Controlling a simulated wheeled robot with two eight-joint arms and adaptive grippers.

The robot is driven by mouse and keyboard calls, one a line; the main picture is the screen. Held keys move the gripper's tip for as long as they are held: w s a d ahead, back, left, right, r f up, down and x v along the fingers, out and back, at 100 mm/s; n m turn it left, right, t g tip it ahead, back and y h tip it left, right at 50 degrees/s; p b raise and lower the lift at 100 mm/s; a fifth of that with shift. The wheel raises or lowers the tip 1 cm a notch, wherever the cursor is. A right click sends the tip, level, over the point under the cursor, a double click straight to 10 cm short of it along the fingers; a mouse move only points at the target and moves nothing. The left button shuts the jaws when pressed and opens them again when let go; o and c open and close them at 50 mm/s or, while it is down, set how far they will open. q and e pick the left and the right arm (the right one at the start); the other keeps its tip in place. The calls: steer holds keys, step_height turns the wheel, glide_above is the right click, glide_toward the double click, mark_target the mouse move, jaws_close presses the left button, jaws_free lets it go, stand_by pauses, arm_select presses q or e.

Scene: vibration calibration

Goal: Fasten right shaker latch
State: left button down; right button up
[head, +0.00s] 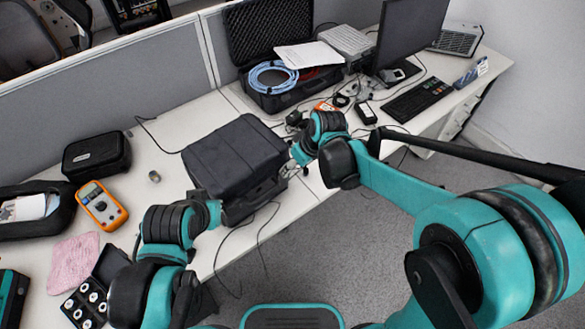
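The shaker (235,155) appears as a closed black box-shaped case with a dark lid, standing on the white desk in the middle of the head view. My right gripper (291,166) is at the case's right front corner, close to or touching it. My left gripper (222,212) is low at the case's left front end, close to or touching it. The fingers of both grippers are too small and partly hidden behind my wrists. The right latch cannot be made out; it is small or hidden near my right gripper.
An open black case (268,45) with a blue cable coil (270,77) stands behind. A monitor (410,35) and keyboard (416,100) are at right. An orange multimeter (101,206), a black pouch (97,156) and a pink cloth (73,262) lie left. Loose cables hang over the front edge.

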steer(key=b+x, duration=0.1)
steer(key=x, duration=0.4)
steer(key=shift+w+a+f+b, duration=0.1)
steer(key=shift+f+b, duration=0.15)
steer(key=shift+b, duration=0.05)
